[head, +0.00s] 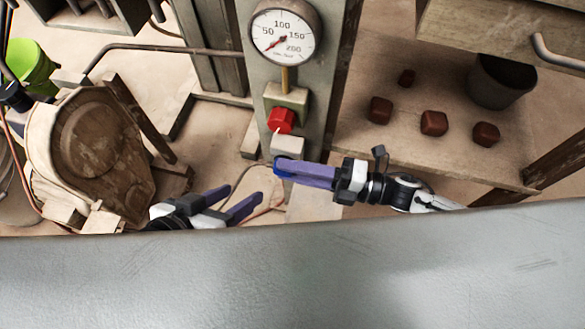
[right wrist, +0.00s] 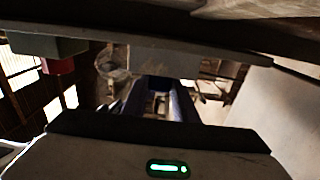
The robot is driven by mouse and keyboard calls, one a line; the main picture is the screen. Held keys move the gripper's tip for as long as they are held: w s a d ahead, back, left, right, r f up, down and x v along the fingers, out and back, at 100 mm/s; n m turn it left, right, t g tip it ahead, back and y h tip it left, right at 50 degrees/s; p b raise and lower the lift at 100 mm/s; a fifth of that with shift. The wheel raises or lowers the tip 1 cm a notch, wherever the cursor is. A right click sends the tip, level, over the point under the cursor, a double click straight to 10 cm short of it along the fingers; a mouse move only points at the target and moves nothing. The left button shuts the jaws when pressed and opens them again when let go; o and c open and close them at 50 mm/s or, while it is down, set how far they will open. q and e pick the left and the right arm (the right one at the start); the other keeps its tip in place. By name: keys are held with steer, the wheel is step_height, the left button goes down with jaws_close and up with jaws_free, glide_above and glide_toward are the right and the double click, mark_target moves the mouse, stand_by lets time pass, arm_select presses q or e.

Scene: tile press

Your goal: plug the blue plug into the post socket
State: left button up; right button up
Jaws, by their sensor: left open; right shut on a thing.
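The blue plug (head: 279,168) shows as a small blue piece at the tips of my right gripper (head: 287,170) in the head view. My right gripper is shut on it, and the purple fingers hide most of it. The grey post (head: 258,70) stands upright behind it. A pale box (head: 287,144), perhaps the socket, is on the post just above the plug in the picture; I cannot tell whether they touch. In the right wrist view the fingers (right wrist: 160,100) are dark and the plug is not clear. My left gripper (head: 246,197) is open and empty, lower left of the plug.
A thin cord (head: 238,180) runs near my left gripper. A wooden shelf (head: 385,149) with red-brown blocks is right. A grey surface (head: 300,280) fills the front.

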steer(key=shift+w, duration=0.1)
steer(key=o, duration=1.1)
